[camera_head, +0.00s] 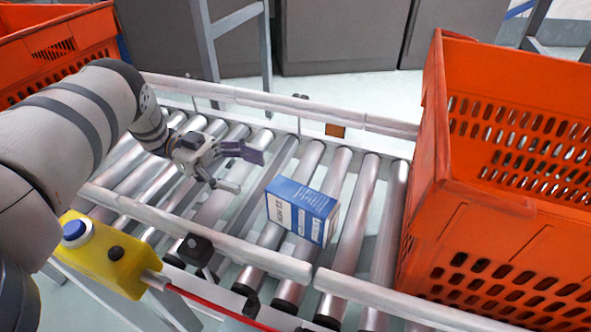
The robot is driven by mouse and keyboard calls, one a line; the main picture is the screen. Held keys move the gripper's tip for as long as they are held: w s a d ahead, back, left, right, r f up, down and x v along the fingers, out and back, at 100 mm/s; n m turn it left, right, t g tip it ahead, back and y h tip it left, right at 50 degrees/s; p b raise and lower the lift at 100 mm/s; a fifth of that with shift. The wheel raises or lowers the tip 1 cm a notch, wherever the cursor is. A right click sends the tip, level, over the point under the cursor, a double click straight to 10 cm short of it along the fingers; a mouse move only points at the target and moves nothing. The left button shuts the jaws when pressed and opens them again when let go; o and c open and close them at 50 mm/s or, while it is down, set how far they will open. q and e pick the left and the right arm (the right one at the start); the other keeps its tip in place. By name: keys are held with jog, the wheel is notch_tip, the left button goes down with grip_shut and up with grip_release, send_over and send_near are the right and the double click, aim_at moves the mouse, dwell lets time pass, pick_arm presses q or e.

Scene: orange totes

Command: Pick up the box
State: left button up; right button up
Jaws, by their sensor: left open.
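The blue and white box (301,209) stands on the metal rollers of the conveyor, right of the picture's middle. Its printed front and blue top show. My left gripper (243,169) is over the rollers to the left of the box, with its fingers pointing right. The fingers are spread apart and nothing is between them. A clear gap lies between the fingertips and the box. My right gripper is not in view.
A large orange tote (447,215) stands at the right, and another orange tote (70,45) is at the upper left. Metal rails (285,104) edge the conveyor. A yellow button box (105,258) sits at the near left. The rollers between gripper and box are clear.

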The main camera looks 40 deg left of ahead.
aim_at(295, 192)
pick_arm(q)
jog(key=shift+s+d+f, duration=0.15)
jog(key=shift+s+f, duration=0.05)
jog(key=shift+f, duration=0.05)
jog(key=p+x, duration=0.1)
jog(key=x, duration=1)
jog(key=shift+s+d+p, duration=0.15)
jog(key=shift+d+p, duration=0.15)
jog(key=shift+p, duration=0.1)
jog(key=c, duration=1.6)
